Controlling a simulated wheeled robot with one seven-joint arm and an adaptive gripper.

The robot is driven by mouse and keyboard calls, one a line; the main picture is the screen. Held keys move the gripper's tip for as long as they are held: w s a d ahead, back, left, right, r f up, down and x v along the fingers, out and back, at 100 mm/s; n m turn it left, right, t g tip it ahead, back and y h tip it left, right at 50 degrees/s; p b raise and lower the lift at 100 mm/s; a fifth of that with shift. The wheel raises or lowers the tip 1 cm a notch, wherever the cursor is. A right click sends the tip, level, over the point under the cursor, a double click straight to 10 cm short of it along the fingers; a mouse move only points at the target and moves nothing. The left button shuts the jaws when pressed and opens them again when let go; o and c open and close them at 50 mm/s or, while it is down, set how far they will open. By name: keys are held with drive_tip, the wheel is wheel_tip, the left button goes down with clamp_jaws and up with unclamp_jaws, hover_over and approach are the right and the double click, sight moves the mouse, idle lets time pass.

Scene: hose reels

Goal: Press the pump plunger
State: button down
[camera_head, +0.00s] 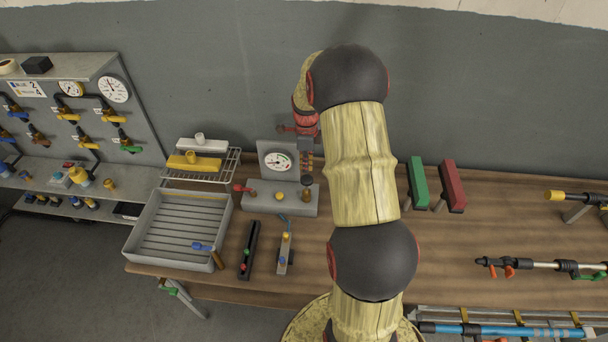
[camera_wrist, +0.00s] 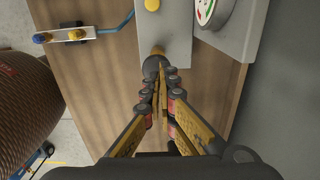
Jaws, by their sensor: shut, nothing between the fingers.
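The pump is a grey block (camera_head: 262,198) with an upright gauge panel on the table. Its plunger has a dark round knob (camera_head: 307,180) at the block's right end. My gripper (camera_head: 307,166) points down just above this knob, with its fingers together and empty. In the wrist view the fingertips (camera_wrist: 161,76) lie over the knob (camera_wrist: 151,66) and partly hide it. I cannot tell whether they touch it. A brass-coloured part (camera_wrist: 158,50) shows beside the knob.
A red lever (camera_head: 242,188) and a yellow button (camera_head: 280,196) are on the pump block. A grey tray (camera_head: 228,224) stands to the left. Red (camera_head: 453,186) and green (camera_head: 418,185) blocks stand right of my arm. The wall is close behind.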

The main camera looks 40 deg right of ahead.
wheel_tip(320, 180, up, 7)
drive_tip(key=shift+d+f, duration=0.15)
idle(1.0)
wheel_tip(320, 180, up, 4)
drive_tip(key=p, duration=0.4)
drive_tip(key=shift+s+r, duration=0.1)
drive_tip(key=shift+r, duration=0.15)
wheel_tip(320, 180, down, 14)
drive_tip(key=shift+p, duration=1.15)
